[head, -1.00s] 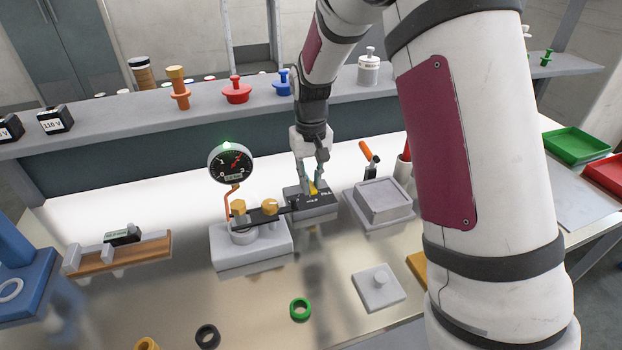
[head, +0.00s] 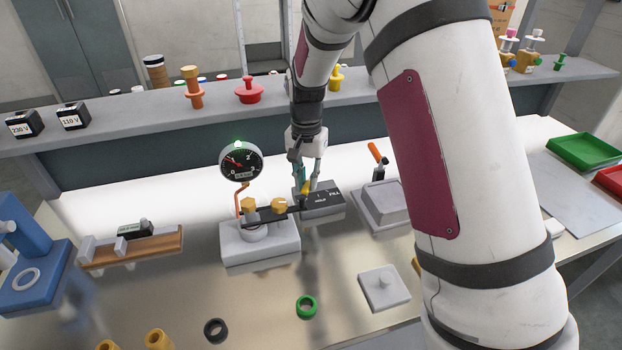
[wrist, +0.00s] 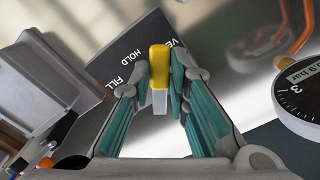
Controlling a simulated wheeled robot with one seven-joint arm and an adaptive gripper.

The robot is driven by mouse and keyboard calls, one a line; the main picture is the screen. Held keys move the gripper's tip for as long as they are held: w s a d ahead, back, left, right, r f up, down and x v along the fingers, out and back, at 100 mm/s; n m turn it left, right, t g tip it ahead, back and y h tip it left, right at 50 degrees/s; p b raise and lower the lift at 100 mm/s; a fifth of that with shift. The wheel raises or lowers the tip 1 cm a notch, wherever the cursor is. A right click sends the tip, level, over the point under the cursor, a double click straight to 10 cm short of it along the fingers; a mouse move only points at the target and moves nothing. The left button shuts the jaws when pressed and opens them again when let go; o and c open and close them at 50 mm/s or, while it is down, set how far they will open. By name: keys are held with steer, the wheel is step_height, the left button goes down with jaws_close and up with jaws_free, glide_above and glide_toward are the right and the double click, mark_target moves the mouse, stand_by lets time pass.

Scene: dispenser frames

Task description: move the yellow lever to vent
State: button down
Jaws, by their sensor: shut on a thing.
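The yellow lever (head: 306,188) stands up from a dark label block (head: 325,207) in the middle of the bench. My gripper (head: 308,184) is shut on it from above. In the wrist view the lever (wrist: 159,62) sits between my two fingertips (wrist: 160,82). The label block (wrist: 108,65) there shows FILL, HOLD and a partly hidden word starting VE. The lever is at the VE end, beyond HOLD; its exact alignment with that mark is hidden. The round gauge (head: 241,161) has a green light on top and its needle points up-left. In the wrist view the gauge (wrist: 302,92) reads about 0.9 bar.
A grey base with brass fittings (head: 260,240) stands left of the block. A grey box with an orange handle (head: 383,205) stands close on the right. A shelf (head: 125,112) runs behind.

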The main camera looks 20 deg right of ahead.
mark_target(306, 184)
steer(key=shift+w+a+m, duration=0.15)
steer(key=shift+m, duration=0.25)
steer(key=c, duration=1.5)
jaws_free()
steer(key=shift+r, duration=0.15)
step_height(306, 184, up, 12)
steer(key=shift+f, duration=0.1)
